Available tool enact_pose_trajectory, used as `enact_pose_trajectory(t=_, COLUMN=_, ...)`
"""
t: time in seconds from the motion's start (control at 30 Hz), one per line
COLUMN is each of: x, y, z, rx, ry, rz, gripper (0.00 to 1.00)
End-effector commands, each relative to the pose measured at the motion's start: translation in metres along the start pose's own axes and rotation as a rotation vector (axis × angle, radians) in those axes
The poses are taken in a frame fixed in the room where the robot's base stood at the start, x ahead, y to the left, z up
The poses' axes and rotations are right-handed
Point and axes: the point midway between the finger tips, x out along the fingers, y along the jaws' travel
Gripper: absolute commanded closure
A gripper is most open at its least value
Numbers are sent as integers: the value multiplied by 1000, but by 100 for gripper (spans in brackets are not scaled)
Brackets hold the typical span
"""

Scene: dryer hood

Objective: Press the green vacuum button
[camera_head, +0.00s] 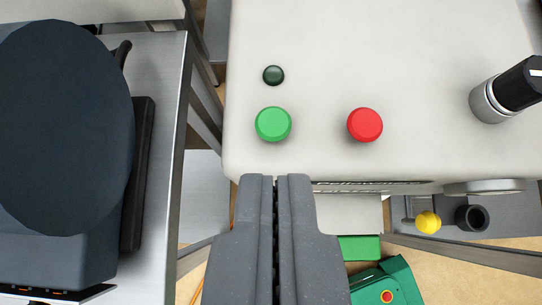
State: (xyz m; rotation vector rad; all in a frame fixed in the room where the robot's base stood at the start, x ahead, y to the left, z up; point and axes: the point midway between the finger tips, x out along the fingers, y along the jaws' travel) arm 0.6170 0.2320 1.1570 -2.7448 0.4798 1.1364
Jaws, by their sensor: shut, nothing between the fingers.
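The green button (273,124) is a bright round button on a pale panel (315,60), left of a red button (364,125). A small dark green round part (273,76), perhaps a lamp, sits above it. My gripper (275,178) is shut and empty, with its fingertips just below the green button in the picture. A gap shows between the fingertips and the button. How far the fingertips are from the panel in depth I cannot tell.
A black knob (517,84) on a silver collar is at the panel's right. A dark rounded device (62,130) stands on a metal table at left. A yellow knob (428,222) and a green machine (384,285) are lower right.

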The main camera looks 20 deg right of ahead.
Motion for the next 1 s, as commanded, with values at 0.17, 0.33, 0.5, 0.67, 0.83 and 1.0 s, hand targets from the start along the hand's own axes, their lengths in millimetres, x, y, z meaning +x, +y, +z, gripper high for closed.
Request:
enact_pose_trajectory(t=0.17, x=23, y=2, z=0, rx=0, ry=-3, rz=5, gripper=100)
enact_pose_trajectory(t=0.33, x=56, y=2, z=0, rx=1, ry=-4, rz=3, gripper=100)
enact_pose_trajectory(t=0.5, x=86, y=2, z=0, rx=0, ry=-4, rz=5, gripper=100)
enact_pose_trajectory(t=0.67, x=107, y=1, z=10, rx=-1, ry=-2, rz=2, gripper=100)
enact_pose_trajectory(t=0.83, x=119, y=2, z=23, rx=-1, ry=-2, rz=5, gripper=100)
enact_pose_trajectory(t=1.0, x=124, y=2, z=27, rx=1, ry=0, rz=2, gripper=100)
